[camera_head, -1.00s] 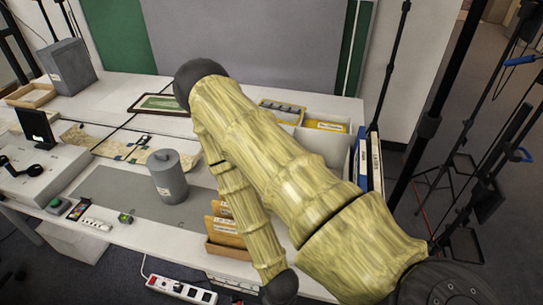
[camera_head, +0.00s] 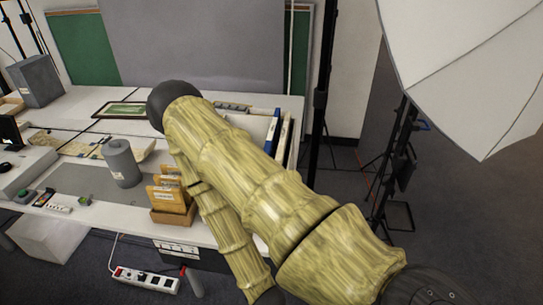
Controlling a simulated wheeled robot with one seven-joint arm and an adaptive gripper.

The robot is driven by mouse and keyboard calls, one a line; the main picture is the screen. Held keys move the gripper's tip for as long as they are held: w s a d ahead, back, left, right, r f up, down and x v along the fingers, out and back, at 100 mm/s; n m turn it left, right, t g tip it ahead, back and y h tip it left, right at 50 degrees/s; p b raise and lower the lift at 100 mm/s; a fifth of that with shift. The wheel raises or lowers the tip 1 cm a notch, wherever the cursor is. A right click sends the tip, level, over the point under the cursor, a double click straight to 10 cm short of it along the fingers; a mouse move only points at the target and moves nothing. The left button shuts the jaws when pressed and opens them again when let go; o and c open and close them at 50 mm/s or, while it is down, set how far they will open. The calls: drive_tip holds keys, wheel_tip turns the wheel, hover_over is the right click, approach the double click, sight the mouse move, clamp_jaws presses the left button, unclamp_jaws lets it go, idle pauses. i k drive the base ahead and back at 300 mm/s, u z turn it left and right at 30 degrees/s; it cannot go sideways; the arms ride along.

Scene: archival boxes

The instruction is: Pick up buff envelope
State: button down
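Several buff envelope-like cards (camera_head: 166,196) stand upright in a small wooden holder (camera_head: 172,217) near the front edge of the table. Their right side is close to my arm in the picture, and I cannot tell which one is the buff envelope. My arm crosses the middle of the view, folded at a dark elbow over the table, and runs down to the bottom edge. My gripper is outside the frame.
A grey cylinder (camera_head: 122,163) stands left of the holder. A framed green picture (camera_head: 122,110) lies behind it. Blue and white binders (camera_head: 278,131) stand at the table's right end. A white umbrella (camera_head: 470,70) and stands fill the right. A power strip (camera_head: 146,280) lies on the floor.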

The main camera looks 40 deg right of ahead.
sight(164, 200)
drive_tip(key=u, duration=1.05)
drive_tip(key=i, duration=0.75)
drive_tip(key=z, duration=2.8)
drive_tip(key=i, duration=0.5)
drive_tip(key=u, duration=0.1)
drive_tip(key=k, duration=0.5)
drive_tip(key=u, duration=2.55)
